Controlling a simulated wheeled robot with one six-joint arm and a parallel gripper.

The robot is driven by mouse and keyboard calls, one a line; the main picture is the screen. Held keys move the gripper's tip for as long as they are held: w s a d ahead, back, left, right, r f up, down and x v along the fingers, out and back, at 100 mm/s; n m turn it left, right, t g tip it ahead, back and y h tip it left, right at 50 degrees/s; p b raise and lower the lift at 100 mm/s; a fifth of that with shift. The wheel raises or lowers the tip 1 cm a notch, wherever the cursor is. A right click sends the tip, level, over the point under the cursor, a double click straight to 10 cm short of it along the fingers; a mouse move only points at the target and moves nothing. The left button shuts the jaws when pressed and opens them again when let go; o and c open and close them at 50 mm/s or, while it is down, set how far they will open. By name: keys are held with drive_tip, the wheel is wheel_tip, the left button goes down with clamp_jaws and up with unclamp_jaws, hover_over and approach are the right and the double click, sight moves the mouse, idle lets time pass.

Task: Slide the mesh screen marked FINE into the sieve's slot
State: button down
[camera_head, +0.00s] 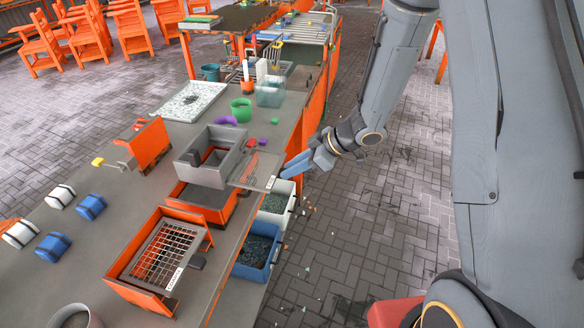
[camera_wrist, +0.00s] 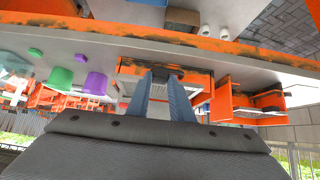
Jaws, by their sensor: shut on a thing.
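My gripper (camera_head: 300,166), with blue fingers, is shut on the near end of a thin framed mesh screen (camera_head: 262,172) at the bench's right edge. The mesh is so fine that it looks nearly see-through; I cannot read its marking. In the wrist view a dark handle piece (camera_wrist: 166,74) shows between the fingertips (camera_wrist: 168,84). The screen lies roughly flat, its far end close to the right side of the grey box-shaped sieve (camera_head: 200,172). I cannot tell whether that end is inside the slot. The sieve stands over an orange tray (camera_head: 187,190).
A coarse-mesh screen (camera_head: 166,252) with a white label lies in an orange rack (camera_head: 122,287) at the front. A white bin (camera_head: 281,222) and blue bin (camera_head: 244,270) are below the bench edge. Green pot (camera_head: 241,109) and purple pieces (camera_head: 225,120) are behind the sieve.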

sight(241, 164)
drive_tip(key=shift+w+a+p, duration=0.25)
drive_tip(key=shift+w+a, duration=0.5)
drive_tip(key=shift+a, duration=1.4)
drive_tip(key=shift+w+a+p, duration=0.3)
drive_tip(key=shift+w+a, duration=0.5)
drive_tip(key=shift+a, duration=1.35)
drive_tip(key=shift+w+a+p, duration=0.25)
drive_tip(key=shift+w+a, duration=0.5)
drive_tip(key=shift+a, duration=1.4)
drive_tip(key=c, duration=1.5)
unclamp_jaws()
drive_tip(key=shift+r, duration=0.1)
drive_tip(key=shift+b+v, duration=1)
drive_tip(key=shift+v, duration=2.9)
